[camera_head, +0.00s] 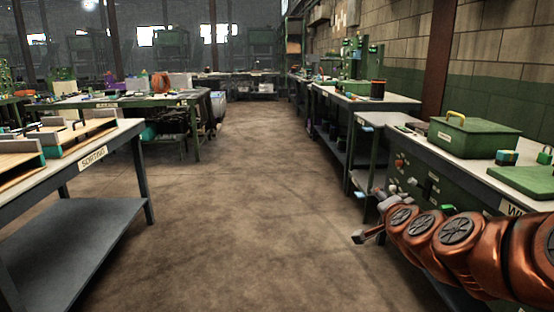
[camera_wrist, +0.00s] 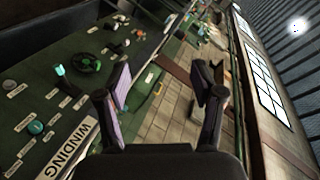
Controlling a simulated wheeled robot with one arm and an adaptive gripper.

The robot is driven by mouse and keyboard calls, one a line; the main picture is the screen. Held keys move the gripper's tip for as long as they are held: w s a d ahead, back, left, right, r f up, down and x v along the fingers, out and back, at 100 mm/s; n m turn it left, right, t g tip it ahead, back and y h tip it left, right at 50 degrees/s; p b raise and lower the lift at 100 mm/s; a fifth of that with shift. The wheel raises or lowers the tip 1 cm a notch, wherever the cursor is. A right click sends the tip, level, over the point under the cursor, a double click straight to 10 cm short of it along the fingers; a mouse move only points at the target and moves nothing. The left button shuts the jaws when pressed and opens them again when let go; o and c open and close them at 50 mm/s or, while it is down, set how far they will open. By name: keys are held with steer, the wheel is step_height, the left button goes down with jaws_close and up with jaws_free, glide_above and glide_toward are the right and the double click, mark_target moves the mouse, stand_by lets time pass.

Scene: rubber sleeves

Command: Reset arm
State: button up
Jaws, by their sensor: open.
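My arm (camera_head: 455,235) reaches in from the lower right in the head view, in front of the right-hand workbench. My gripper (camera_head: 368,235) is at its left end, over the aisle side of that bench. In the wrist view my gripper (camera_wrist: 165,88) shows two fingers spread wide apart, with nothing between them. The wrist view is tilted and shows a green bench front with a WINDING label (camera_wrist: 68,150), a dark handwheel (camera_wrist: 87,60) and small knobs. No rubber sleeves can be made out in either view.
A green box with a yellow handle (camera_head: 474,136) stands on the right bench. A SORTING table (camera_head: 95,148) with wooden trays stands at the left. More cluttered benches (camera_head: 130,100) stand further back. The floor aisle (camera_head: 240,180) between the benches is clear.

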steer(key=s+a+r+n+g+y+p, duration=0.2)
steer(key=s+a+n+g+y+p, duration=0.15)
steer(key=s+a+p, duration=0.3)
steer(key=s+a+r+n+g+y+p, duration=0.25)
steer(key=s+a+n+p, duration=0.25)
steer(key=s+a, duration=0.3)
steer(key=s+d+r+n+g+h+p, duration=0.1)
steer(key=s+g+p, duration=0.4)
steer(key=s, duration=0.9)
steer(key=s+d+r+n+g+h+p, duration=0.2)
steer(key=s+p, duration=0.5)
steer(key=s, duration=0.6)
steer(key=d+r+n+g, duration=0.1)
steer(key=r+g, duration=0.1)
steer(key=g, duration=0.1)
steer(key=shift+s+d+h, duration=0.3)
steer(key=shift+s, duration=0.05)
steer(key=shift+s+f+g, duration=0.1)
steer(key=shift+s+g, duration=0.1)
steer(key=shift+g, duration=0.1)
